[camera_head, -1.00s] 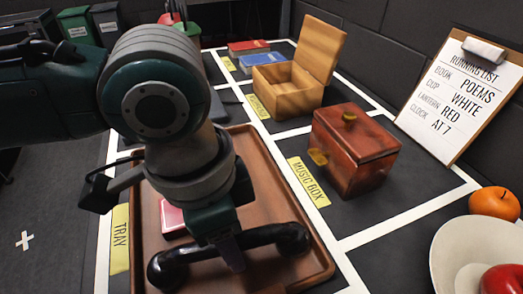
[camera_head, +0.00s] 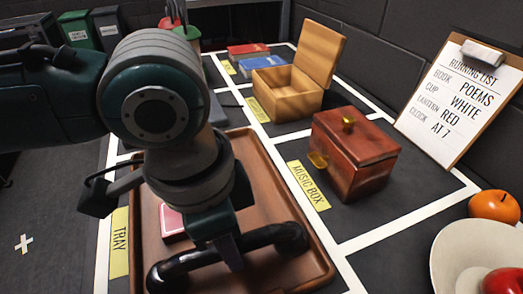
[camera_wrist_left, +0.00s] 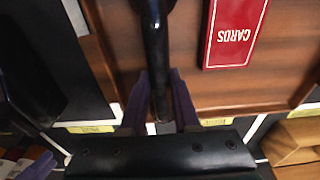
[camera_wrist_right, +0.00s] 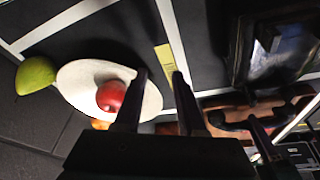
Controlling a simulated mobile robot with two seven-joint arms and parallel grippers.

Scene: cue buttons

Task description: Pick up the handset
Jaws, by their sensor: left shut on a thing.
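The black handset (camera_head: 262,237) lies across the front part of the brown tray (camera_head: 312,254), its two thick ends to either side of my left gripper (camera_head: 232,258). My left gripper is shut on the handset's middle grip. In the left wrist view the handset's grip (camera_wrist_left: 155,45) runs between the two purple fingers (camera_wrist_left: 160,95). I cannot tell whether the handset is touching the tray floor or slightly above it. My right gripper (camera_wrist_right: 161,75) is open and empty, away from the tray. The handset also shows in the right wrist view (camera_wrist_right: 235,122).
A red-brown music box (camera_head: 352,155) stands right of the tray. An open wooden box (camera_head: 285,92) is behind it. A bowl (camera_head: 458,254) with fruit and an orange (camera_head: 494,205) are front right.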

